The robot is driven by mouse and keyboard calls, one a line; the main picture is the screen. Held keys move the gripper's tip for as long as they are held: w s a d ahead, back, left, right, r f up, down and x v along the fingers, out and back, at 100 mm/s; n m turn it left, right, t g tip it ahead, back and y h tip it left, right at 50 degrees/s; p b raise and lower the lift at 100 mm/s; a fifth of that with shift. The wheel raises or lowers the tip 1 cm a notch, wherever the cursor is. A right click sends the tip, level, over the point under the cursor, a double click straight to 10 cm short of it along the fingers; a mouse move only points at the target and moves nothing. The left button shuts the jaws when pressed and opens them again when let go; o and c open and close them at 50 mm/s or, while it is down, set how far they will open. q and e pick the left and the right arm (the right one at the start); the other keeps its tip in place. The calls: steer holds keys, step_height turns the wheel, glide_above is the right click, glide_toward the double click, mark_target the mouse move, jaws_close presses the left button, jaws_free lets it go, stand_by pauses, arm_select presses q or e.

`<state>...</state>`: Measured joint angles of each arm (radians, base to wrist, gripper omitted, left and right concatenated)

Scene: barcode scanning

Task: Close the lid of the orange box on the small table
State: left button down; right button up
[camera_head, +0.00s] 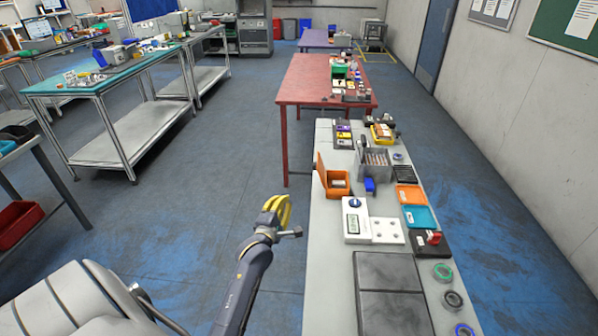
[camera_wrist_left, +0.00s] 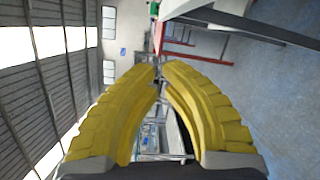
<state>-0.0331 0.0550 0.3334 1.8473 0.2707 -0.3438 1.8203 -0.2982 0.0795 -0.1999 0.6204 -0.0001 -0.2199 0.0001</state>
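The orange box (camera_head: 332,190) stands on the pale grey table (camera_head: 326,255), near its left edge. In the left wrist view the fingertips (camera_wrist_left: 159,69) nearly meet and hold nothing. My right gripper is not in view.
An orange tray (camera_head: 411,195) and a blue tray (camera_head: 420,217) lie to the right. A red table (camera_head: 300,85) stands beyond. The floor left of the table is clear.

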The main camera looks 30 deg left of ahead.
mark_target(318, 170)
arm_select(q)
step_height(318, 170, up, 5)
steer(key=t, duration=0.1)
steer(key=w+r, duration=0.2)
steer(key=w, duration=0.9)
steer(key=shift+d+n, duration=0.3)
steer(key=shift+d, duration=0.05)
steer(key=shift+w+d+r, duration=0.1)
steer(key=shift+r, duration=0.05)
